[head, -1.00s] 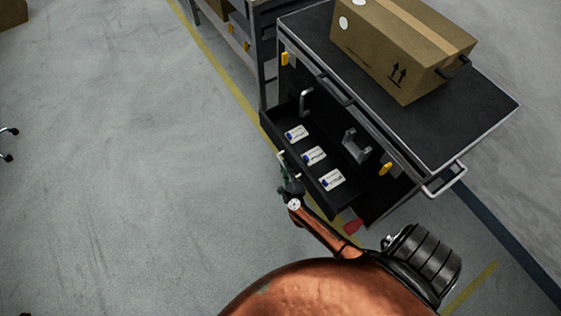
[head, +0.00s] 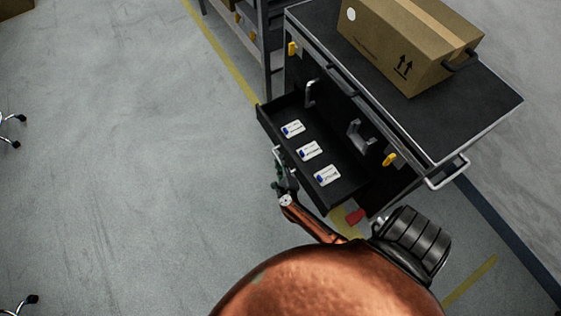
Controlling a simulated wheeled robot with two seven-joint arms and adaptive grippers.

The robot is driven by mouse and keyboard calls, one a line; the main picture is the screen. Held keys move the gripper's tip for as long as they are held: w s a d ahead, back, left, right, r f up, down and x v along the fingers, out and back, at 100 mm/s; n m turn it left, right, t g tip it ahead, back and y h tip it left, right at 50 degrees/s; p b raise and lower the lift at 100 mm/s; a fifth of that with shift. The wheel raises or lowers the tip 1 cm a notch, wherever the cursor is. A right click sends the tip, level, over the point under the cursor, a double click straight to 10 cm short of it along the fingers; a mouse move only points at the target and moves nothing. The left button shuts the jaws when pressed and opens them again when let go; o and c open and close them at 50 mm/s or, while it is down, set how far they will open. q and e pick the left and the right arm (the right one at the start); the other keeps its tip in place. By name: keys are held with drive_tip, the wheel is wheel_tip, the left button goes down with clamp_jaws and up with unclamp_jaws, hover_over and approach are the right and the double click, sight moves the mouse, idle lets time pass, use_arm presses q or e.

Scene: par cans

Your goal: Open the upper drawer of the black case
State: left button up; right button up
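The black case (head: 432,128) is a dark wheeled cart at the upper right. Its upper drawer (head: 335,200) is pulled well out towards the lower left, with three white-and-blue packs (head: 308,150) lying in a row inside. My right gripper (head: 279,172) is at the drawer's front, on its pale bar handle (head: 277,153). It looks shut on the handle, though the fingertips are small and dark here. My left gripper is not in view.
A cardboard box (head: 408,42) sits on the case's top. A grey metal rack (head: 270,58) stands just behind the case. A red part (head: 354,216) shows low by the case's near corner.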

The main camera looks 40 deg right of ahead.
drive_tip(key=shift+o, duration=1)
drive_tip(key=shift+s+a, duration=0.1)
drive_tip(key=v, duration=1.2)
